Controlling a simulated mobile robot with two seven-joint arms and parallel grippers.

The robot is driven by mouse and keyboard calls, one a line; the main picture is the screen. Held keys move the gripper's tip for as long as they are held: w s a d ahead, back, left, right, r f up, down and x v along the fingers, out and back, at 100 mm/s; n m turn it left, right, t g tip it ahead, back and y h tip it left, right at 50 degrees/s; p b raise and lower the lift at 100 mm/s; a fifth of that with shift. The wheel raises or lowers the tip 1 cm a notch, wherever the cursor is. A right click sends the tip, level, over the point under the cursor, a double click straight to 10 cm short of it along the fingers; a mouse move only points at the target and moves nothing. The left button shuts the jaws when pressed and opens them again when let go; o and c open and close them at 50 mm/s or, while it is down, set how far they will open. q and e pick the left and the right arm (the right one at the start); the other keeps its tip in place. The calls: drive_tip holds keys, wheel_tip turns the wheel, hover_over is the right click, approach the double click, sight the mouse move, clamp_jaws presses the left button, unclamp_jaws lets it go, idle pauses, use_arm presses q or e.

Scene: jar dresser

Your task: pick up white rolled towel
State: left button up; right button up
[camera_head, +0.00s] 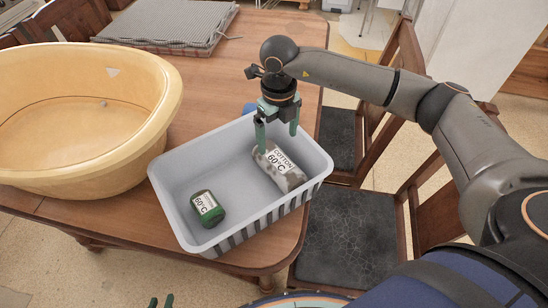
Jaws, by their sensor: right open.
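A rolled towel (285,174), white with grey-brown patches and a "COTTON 60°C" label, lies at the right end inside a light grey basket (176,213). My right gripper (277,141) is open and points down over the towel's upper end. One finger looks close to the towel's upper left side, and the other is behind it to the right. I cannot tell whether they touch it. The tips of my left gripper (161,301) just show at the bottom edge. The rest of it is out of view.
A green roll (207,209) with a "60°C" label lies in the basket's near left part. A large yellow tub (80,150) stands left on the wooden table (205,90). Folded grey cloth (168,22) lies at the back. Chairs (345,243) flank the table's right side.

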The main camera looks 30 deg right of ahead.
sight(280, 161)
drive_tip(key=f, duration=0.5)
drive_tip(key=shift+s+f, duration=0.25)
drive_tip(key=shift+f, duration=0.15)
drive_tip(key=shift+s+d+f+p, duration=0.1)
drive_tip(key=shift+f+p, duration=0.15)
drive_tip(key=shift+f, duration=1.3)
drive_tip(key=shift+d+f+p, duration=0.1)
drive_tip(key=shift+f+p, duration=0.1)
drive_tip(key=shift+f, duration=1.35)
drive_tip(key=shift+c, duration=0.2)
drive_tip(key=shift+r, duration=0.1)
drive_tip(key=c, duration=1.2)
